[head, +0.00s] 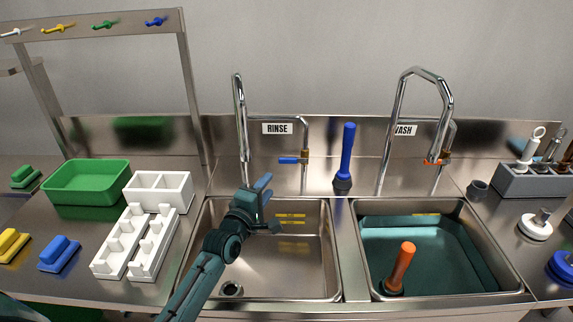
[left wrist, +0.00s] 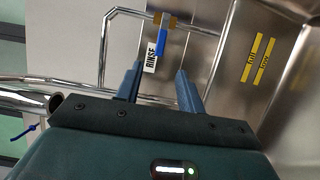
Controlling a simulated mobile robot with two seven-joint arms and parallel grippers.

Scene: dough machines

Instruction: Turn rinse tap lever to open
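The rinse tap lever (head: 288,160) is a small blue handle on the pipe beside the RINSE sign (head: 277,129), above the left sink. It points left, roughly level, in the head view. In the left wrist view the blue lever (left wrist: 161,42) shows ahead of the gap between my fingers, apart from them. My left gripper (head: 265,181) is over the left sink, below and left of the lever. In the left wrist view the left gripper (left wrist: 158,78) is open and empty. My right gripper is not in view.
The rinse spout (head: 240,125) rises left of the lever. A blue-handled plunger (head: 347,155) stands to its right. The left sink (head: 310,265) looks empty; the right sink (head: 480,280) holds teal liquid and an orange-handled plunger (head: 403,265). White trays (head: 160,192) crowd the left counter.

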